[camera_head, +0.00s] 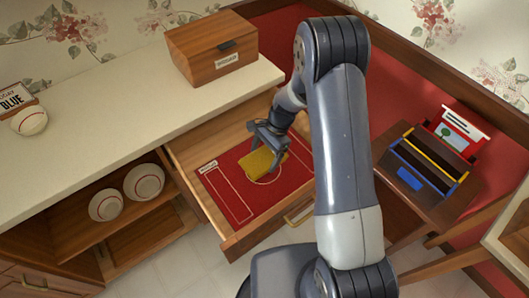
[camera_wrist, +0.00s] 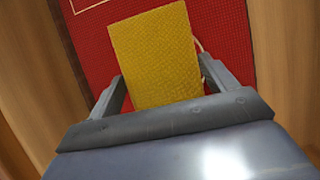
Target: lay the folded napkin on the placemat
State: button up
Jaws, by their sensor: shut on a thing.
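The folded napkin (camera_head: 257,164) is a flat yellow rectangle. My gripper (camera_head: 268,153) is shut on it, and in the wrist view the napkin (camera_wrist: 152,50) sits between the two fingers. The red placemat (camera_head: 226,184) with white outlines and a small white label lies in the open wooden drawer; it also shows in the wrist view (camera_wrist: 226,43). The napkin is over the placemat, covering part of a round white outline. I cannot tell whether the napkin touches the placemat.
The drawer's front (camera_head: 245,236) and side walls surround the placemat. A labelled wooden box (camera_head: 211,47) stands on the pale counter (camera_head: 110,95) above. Bowls (camera_head: 143,182) sit on the open shelf at left. A wooden organiser (camera_head: 425,170) stands at right.

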jog(key=shift+f, duration=0.15)
jog(key=o, duration=1)
jog(key=shift+o, duration=0.2)
dwell(0.3)
notch_tip(320, 180, up, 9)
jog(key=p, duration=0.6)
dwell(0.3)
jog(key=shift+f, duration=0.1)
dwell(0.4)
notch_tip(320, 180, down, 9)
jog(key=b, duration=0.6)
